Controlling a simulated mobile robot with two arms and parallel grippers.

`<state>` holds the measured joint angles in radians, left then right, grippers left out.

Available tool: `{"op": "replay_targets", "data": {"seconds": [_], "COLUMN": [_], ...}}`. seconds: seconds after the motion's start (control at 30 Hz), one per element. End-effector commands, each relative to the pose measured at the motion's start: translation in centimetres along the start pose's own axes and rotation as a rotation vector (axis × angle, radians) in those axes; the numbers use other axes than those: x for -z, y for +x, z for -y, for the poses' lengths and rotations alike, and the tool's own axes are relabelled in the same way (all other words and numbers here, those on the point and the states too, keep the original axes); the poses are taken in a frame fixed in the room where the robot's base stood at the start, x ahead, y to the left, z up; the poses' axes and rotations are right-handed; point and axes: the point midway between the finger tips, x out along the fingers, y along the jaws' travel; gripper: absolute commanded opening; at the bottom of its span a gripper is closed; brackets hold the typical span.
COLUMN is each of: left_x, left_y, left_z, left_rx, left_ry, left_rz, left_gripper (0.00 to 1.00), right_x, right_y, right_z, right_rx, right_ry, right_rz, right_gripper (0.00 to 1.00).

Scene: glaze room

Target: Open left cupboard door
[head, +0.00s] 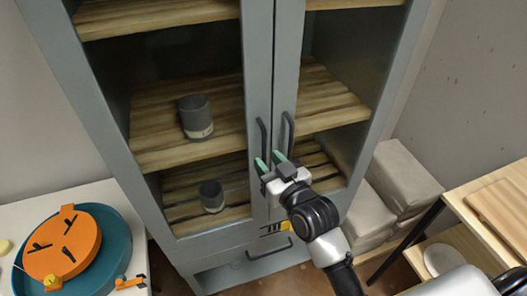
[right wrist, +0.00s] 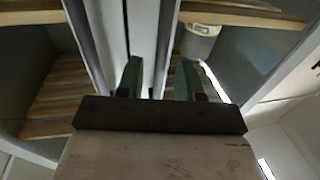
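The grey cupboard's left door (head: 258,60) has a glass pane and looks shut, side by side with the right door (head: 289,60). A dark vertical handle (head: 262,136) is on the left door's inner edge, and a matching handle (head: 289,130) is on the right door. My right gripper (head: 269,161) is open at the lower end of the left handle, its green fingertips on either side of it. In the right wrist view, which looks upside down, the left handle (right wrist: 167,45) runs between the spread fingers (right wrist: 158,80). Contact cannot be told. My left gripper is out of view.
Grey cups (head: 195,118) (head: 211,196) stand on shelves behind the left door. A drawer handle (head: 269,250) is below. A table with a teal plate (head: 115,245) and orange disc (head: 60,250) is left; grey bags (head: 403,175) and a wooden shelf unit (head: 470,240) are right.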

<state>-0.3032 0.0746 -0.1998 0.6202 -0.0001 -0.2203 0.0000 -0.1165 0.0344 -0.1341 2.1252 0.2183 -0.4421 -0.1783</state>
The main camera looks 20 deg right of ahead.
Motion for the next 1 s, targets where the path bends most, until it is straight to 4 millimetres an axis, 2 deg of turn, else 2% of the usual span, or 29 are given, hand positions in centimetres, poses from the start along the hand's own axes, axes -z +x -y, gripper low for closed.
{"op": "replay_targets", "data": {"seconds": [0.1, 0.2, 0.5, 0.53, 0.77, 1.0], "left_x": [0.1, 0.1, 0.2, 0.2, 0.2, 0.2], "left_y": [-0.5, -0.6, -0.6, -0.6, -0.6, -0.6], "left_z": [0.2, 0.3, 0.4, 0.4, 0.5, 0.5], "left_rx": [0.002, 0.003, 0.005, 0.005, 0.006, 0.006], "left_ry": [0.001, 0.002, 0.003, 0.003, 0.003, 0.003], "left_rz": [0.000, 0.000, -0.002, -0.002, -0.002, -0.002], "left_gripper": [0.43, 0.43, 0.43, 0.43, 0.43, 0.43], "right_x": [0.1, 0.1, -0.1, -0.1, -0.1, -0.1], "right_y": [1.5, 2.1, 2.4, 2.4, 2.4, 2.4], "right_z": [0.0, 0.0, 0.0, 0.0, 0.0, 0.0], "right_rx": [0.000, 0.000, 0.000, 0.000, 0.000, 0.000], "right_ry": [0.001, 0.000, 0.000, 0.000, 0.000, 0.000], "right_rz": [-0.001, -0.001, 0.000, 0.000, 0.000, 0.000], "right_gripper": [0.36, 0.36, 0.36, 0.35, 0.00, 0.00]}}
